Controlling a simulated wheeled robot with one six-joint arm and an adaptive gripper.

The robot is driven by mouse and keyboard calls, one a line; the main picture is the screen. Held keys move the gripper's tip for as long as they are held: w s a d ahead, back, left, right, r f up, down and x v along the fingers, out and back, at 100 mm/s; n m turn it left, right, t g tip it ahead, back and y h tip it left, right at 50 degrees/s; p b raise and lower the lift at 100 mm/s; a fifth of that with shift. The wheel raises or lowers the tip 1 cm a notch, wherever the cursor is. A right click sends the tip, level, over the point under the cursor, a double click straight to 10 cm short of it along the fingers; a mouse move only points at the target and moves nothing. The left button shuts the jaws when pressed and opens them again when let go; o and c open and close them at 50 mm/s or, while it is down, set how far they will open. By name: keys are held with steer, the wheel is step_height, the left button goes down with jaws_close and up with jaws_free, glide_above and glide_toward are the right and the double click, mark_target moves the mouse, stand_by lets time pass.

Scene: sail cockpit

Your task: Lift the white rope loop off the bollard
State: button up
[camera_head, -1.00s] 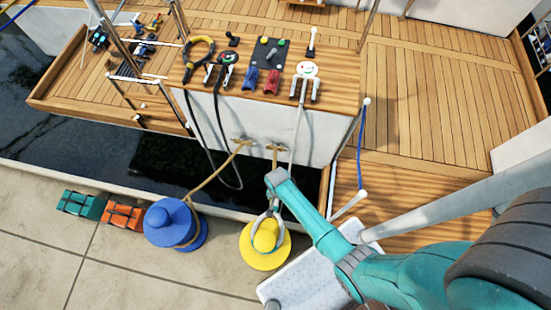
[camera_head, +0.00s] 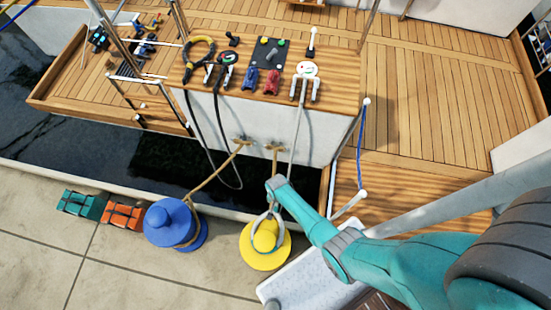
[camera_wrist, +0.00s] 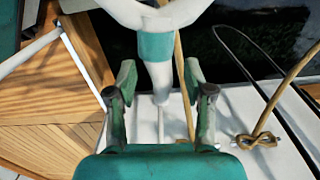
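The yellow bollard (camera_head: 263,256) stands on the quay, with the white rope loop (camera_head: 248,231) around its upper part. In the wrist view the white loop (camera_wrist: 185,14) curves across the top, narrowing to a teal band (camera_wrist: 155,46) and a pale neck. My gripper (camera_wrist: 160,75) is open, one finger on each side of this neck with visible gaps. In the head view my gripper (camera_head: 270,207) is at the loop's boat side, and my arm hides part of it.
A blue bollard (camera_head: 170,222) with a tan rope around it stands to the left. Teal (camera_head: 82,204) and orange (camera_head: 122,215) boxes lie beyond it. Dark water (camera_head: 100,150) separates the quay from the boat's deck (camera_head: 430,85). Bare quay (camera_head: 115,270) lies in front.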

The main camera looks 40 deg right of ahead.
jaws_close()
steer(key=shift+r, duration=0.1)
stand_by(0.4)
steer(key=shift+r, duration=0.5)
steer(key=shift+s+a, duration=0.1)
steer(key=shift+a, duration=0.05)
steer(key=shift+s+a, duration=1.15)
steer(key=shift+a, duration=0.1)
steer(key=shift+r, duration=0.15)
